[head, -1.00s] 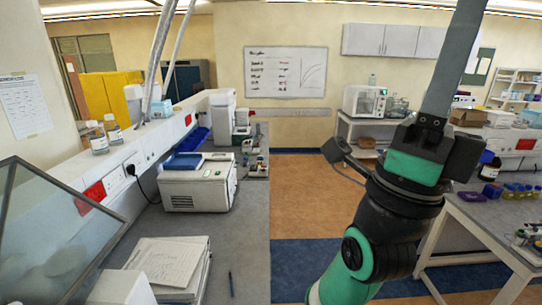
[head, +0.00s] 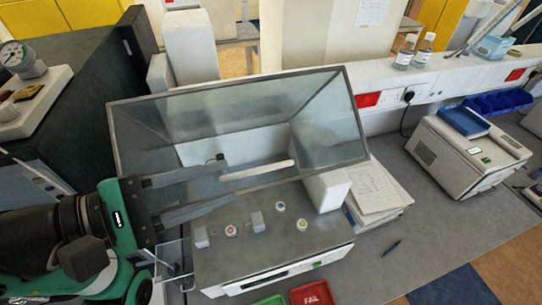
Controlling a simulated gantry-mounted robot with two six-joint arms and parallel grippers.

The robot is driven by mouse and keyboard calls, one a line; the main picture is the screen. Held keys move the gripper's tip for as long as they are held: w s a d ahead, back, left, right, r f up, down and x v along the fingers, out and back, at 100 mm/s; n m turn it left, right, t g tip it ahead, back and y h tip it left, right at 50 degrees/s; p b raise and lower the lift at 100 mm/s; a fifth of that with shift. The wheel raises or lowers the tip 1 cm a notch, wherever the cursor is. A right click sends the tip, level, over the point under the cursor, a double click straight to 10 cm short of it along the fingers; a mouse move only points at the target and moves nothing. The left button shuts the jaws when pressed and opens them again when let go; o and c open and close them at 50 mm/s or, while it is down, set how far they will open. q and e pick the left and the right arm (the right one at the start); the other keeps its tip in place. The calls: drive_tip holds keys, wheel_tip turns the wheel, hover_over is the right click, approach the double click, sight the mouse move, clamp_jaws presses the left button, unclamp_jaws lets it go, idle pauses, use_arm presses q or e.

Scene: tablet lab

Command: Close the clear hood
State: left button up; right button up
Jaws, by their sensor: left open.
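The clear hood (head: 330,130) has a grey frame and stands tilted up, open, over a grey bench machine (head: 275,245). A white bar (head: 257,170), which looks like its handle, lies along the lower part of the hood. My left gripper (head: 230,182) comes in from the left with its fingers apart. Its fingertips point toward the left end of the bar, near it. I cannot tell whether they touch the hood. The machine's top shows small coloured knobs and grey blocks. My right gripper is not in view.
A red FAIL tray (head: 312,293) and a green tray (head: 268,300) sit in front of the machine. Papers (head: 375,190) and a pen (head: 391,248) lie to its right. A white instrument (head: 468,155) stands further right. A gauge (head: 15,55) is at far left.

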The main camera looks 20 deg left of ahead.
sight(262, 170)
use_arm(q)
drive_tip(key=x, duration=0.9)
drive_tip(key=shift+w+d, duration=0.15)
drive_tip(key=shift+d, duration=0.05)
clamp_jaws()
idle(0.9)
